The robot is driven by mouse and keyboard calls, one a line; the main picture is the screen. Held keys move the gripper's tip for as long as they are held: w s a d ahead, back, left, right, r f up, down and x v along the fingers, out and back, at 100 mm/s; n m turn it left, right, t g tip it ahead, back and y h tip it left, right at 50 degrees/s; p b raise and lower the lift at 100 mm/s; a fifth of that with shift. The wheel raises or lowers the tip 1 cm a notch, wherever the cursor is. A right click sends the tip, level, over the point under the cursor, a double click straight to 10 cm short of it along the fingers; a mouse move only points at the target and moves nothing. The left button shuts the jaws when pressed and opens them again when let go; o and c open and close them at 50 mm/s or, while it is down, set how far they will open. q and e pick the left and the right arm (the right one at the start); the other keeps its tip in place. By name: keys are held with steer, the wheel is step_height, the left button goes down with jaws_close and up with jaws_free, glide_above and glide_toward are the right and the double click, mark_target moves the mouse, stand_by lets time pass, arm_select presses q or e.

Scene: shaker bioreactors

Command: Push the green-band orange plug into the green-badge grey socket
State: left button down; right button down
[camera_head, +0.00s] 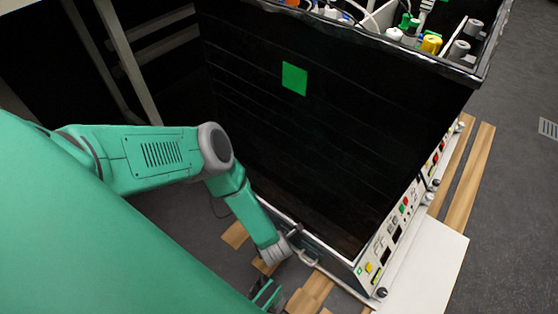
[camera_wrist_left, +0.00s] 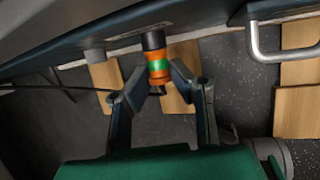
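The orange plug (camera_wrist_left: 158,76) with a green band shows in the left wrist view, its black end (camera_wrist_left: 153,41) pointing up at the machine's underside edge. My left gripper (camera_wrist_left: 157,72) has its two dark fingers on either side of the plug and appears shut on it. In the head view my left gripper (camera_head: 293,233) is low beside the machine's base, and the plug cannot be made out there. A grey socket (camera_wrist_left: 95,55) is left of the plug in the wrist view; I see no badge on it. Whether the black end sits in a socket is unclear.
The large black machine (camera_head: 320,130) bears a green square (camera_head: 294,78). Its control panel (camera_head: 390,240) faces right. A metal handle (camera_wrist_left: 280,50) is right of the plug. A dark cable (camera_wrist_left: 50,88) runs at left. Wooden boards (camera_head: 470,180) lie on the floor.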

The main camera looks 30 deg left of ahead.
arm_select(q)
steer(key=shift+d+r, duration=0.1)
steer(key=shift+d, duration=0.1)
steer(key=shift+s+a, duration=0.15)
steer(key=shift+s, duration=0.5)
arm_select(e)
steer(key=shift+d+r, duration=0.15)
steer(key=shift+r, duration=0.1)
arm_select(q)
steer(key=shift+s+p, duration=0.25)
steer(key=shift+p, duration=0.1)
arm_select(e)
steer(key=shift+d, duration=0.15)
arm_select(q)
steer(key=shift+s+a, duration=0.1)
steer(key=shift+s, duration=0.25)
arm_select(e)
steer(key=shift+r, duration=0.2)
arm_select(q)
steer(key=s+p, duration=0.1)
steer(key=s, duration=0.2)
steer(key=shift+a, duration=0.1)
arm_select(e)
steer(key=shift+r, duration=0.45)
